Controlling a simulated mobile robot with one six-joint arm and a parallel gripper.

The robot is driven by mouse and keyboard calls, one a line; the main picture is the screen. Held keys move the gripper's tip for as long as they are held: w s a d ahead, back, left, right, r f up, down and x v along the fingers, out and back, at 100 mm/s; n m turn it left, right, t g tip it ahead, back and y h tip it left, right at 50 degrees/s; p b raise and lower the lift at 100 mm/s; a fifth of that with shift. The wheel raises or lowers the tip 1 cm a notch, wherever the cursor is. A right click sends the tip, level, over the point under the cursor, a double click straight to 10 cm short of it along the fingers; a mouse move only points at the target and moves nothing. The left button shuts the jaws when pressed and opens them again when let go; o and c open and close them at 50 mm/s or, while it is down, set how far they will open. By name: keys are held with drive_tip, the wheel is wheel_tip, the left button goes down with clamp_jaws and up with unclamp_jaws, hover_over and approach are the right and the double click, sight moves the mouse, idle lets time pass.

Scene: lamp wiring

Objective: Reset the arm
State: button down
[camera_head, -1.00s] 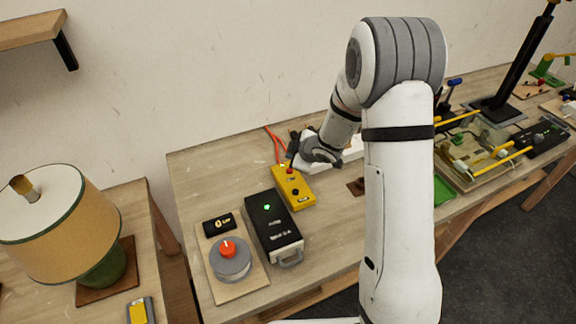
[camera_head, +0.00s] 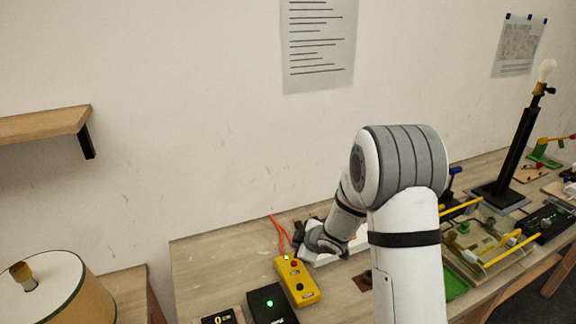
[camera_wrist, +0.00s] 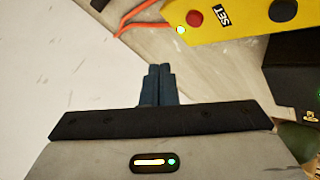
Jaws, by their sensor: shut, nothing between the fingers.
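My gripper shows in the wrist view (camera_wrist: 160,82), its two dark fingers pressed together with nothing between them. In the head view my arm reaches over the workbench, and my gripper (camera_head: 303,252) is near the yellow box, partly hidden by my wrist. The yellow box (camera_head: 297,282) has a red button, a dark button and a small green light. It also shows in the wrist view (camera_wrist: 225,22), above and to the right of the fingers and apart from them.
A black box with a green light (camera_head: 270,305) sits beside the yellow box. Orange cables (camera_head: 280,235) run behind it. A lamp with a tan shade (camera_head: 65,295) stands at left. A black lamp stand with a bulb (camera_head: 515,150) and a clear-topped fixture (camera_head: 490,240) are at right.

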drive_tip(key=s+d+r+m+h+b, duration=0.3)
drive_tip(key=s+d+r+m+h, duration=0.3)
drive_tip(key=s+d+r+m, duration=0.5)
drive_tip(key=s+r+m+g, duration=0.2)
drive_tip(key=s, duration=0.9)
drive_tip(key=s+r+m+g+y+b, duration=0.1)
drive_tip(key=s+r+m+g, duration=0.1)
drive_tip(key=s, duration=0.9)
drive_tip(key=shift+s+d+r+m, duration=0.15)
drive_tip(key=shift+d+m, duration=0.05)
drive_tip(key=shift+m, duration=0.2)
